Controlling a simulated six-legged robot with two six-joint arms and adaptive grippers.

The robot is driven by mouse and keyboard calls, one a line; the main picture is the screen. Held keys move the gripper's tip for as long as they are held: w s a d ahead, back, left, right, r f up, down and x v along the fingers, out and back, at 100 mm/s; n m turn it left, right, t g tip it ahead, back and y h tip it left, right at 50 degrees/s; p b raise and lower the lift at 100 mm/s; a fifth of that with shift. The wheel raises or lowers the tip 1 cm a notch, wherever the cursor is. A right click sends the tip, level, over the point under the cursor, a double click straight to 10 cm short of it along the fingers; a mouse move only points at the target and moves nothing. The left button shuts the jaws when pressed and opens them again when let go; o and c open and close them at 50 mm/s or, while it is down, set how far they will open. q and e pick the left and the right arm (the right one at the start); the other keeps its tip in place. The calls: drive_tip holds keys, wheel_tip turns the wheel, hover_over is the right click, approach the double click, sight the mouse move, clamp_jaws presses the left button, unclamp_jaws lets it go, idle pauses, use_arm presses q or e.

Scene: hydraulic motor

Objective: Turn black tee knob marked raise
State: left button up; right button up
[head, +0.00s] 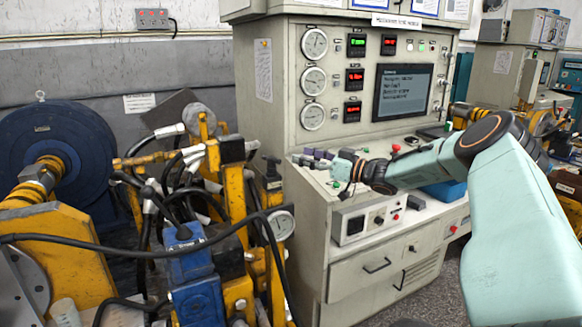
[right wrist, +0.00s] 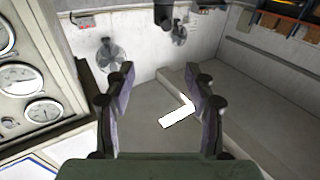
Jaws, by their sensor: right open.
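My right arm reaches in from the right over the control console's sloping desk. Its right gripper (head: 312,158) is above the left end of the desk, with purple-grey finger pads. In the right wrist view the two fingers (right wrist: 160,72) stand wide apart with nothing between them. A small black tee-shaped handle (head: 271,161) stands just left of the desk's left edge, apart from the gripper. I cannot read any marking on it, so I cannot tell whether it is the raise knob. The desk under the gripper is partly hidden by the hand. My left gripper is not in view.
The console's upright panel (head: 345,85) with gauges and a screen (head: 402,92) rises behind the desk. A red knob (head: 396,148) is near my forearm. A yellow hydraulic rig with hoses and a blue motor (head: 190,265) stands at the left. Grey floor (head: 455,272) is free at lower right.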

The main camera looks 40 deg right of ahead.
sight(277, 163)
wheel_tip(277, 163, up, 5)
drive_tip(key=w+m+t+h+b, duration=0.2)
drive_tip(key=m+t+h+b, duration=0.2)
drive_tip(key=m+h+b, duration=0.25)
drive_tip(key=a+f+g, duration=0.1)
drive_tip(key=f, duration=0.1)
drive_tip(key=a+f+n+g+h+b, duration=0.1)
drive_tip(key=a+f, duration=0.1)
drive_tip(key=f, duration=0.1)
drive_tip(key=w+a+f+g, duration=0.1)
drive_tip(key=f+g, duration=0.1)
drive_tip(key=f, duration=0.1)
drive_tip(key=shift+a+f+b, duration=0.1)
drive_tip(key=shift+a+b, duration=0.2)
drive_tip(key=shift+n, duration=0.35)
drive_tip(key=w+b, duration=0.1)
drive_tip(key=w, duration=0.1)
drive_tip(key=w+b, duration=0.2)
drive_tip(key=w, duration=0.1)
drive_tip(key=shift+w+d+f, duration=0.1)
drive_tip(key=shift+w+d, duration=0.2)
drive_tip(key=shift+d, duration=0.1)
drive_tip(key=shift+w+d+b, duration=0.2)
drive_tip(key=shift+w+b, duration=0.2)
drive_tip(key=shift+w, duration=0.75)
